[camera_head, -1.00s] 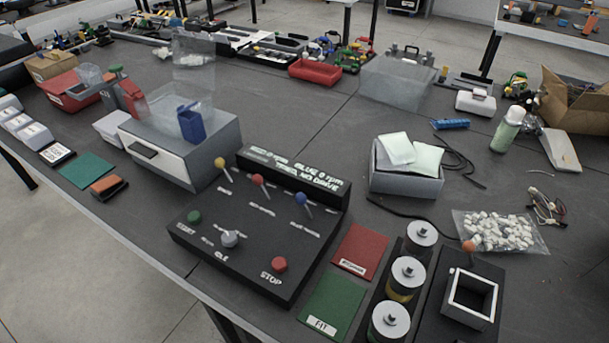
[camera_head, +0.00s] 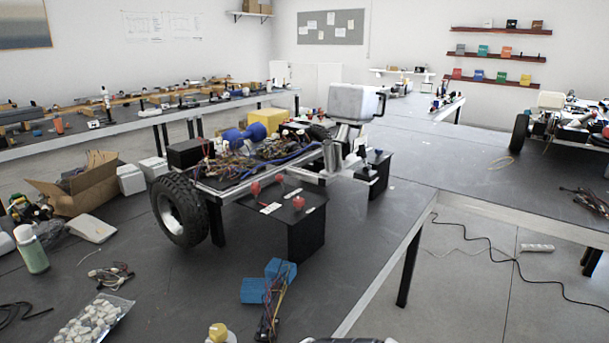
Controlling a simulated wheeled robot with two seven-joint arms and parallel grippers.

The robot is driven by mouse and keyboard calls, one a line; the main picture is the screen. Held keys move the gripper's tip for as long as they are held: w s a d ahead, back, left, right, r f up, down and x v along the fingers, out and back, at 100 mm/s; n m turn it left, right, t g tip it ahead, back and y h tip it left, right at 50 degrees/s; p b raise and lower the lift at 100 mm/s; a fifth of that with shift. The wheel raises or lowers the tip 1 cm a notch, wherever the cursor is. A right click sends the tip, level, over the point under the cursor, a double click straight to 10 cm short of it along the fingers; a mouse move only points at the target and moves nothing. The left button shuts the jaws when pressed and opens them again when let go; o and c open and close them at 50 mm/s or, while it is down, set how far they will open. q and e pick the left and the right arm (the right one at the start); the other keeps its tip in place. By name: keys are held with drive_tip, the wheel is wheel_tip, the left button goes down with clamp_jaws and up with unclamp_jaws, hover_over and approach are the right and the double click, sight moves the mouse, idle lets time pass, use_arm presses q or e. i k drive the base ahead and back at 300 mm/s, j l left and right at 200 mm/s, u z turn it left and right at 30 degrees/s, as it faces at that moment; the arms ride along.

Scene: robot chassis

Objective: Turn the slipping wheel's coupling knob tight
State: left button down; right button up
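A robot chassis (camera_head: 262,165) stands on the dark bench, open on top with wires. A big black wheel (camera_head: 181,210) with a pale hub is at its near left corner. Small red knobs show by a black box in front of the chassis: one at its left (camera_head: 255,188), one on its top right (camera_head: 298,203). I cannot tell which is the coupling knob, or whether any wheel slips. Neither of my grippers is in view.
A cardboard box (camera_head: 80,187), a pale green bottle (camera_head: 31,250) and a bag of white pieces (camera_head: 95,320) lie left. Blue blocks (camera_head: 268,281) lie in front. A second chassis (camera_head: 572,125) is on the right bench. Floor shows beyond the bench's right edge.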

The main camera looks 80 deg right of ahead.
sight(298, 200)
drive_tip(key=k+z, duration=0.1)
drive_tip(key=z, duration=0.3)
drive_tip(key=k+z, duration=0.15)
drive_tip(key=z, duration=0.25)
drive_tip(key=k+l+z, duration=0.1)
drive_tip(key=z, duration=1.35)
drive_tip(key=i+l, duration=0.35)
drive_tip(key=i+l+z, duration=0.1)
drive_tip(key=i+l, duration=0.25)
drive_tip(key=l, duration=0.25)
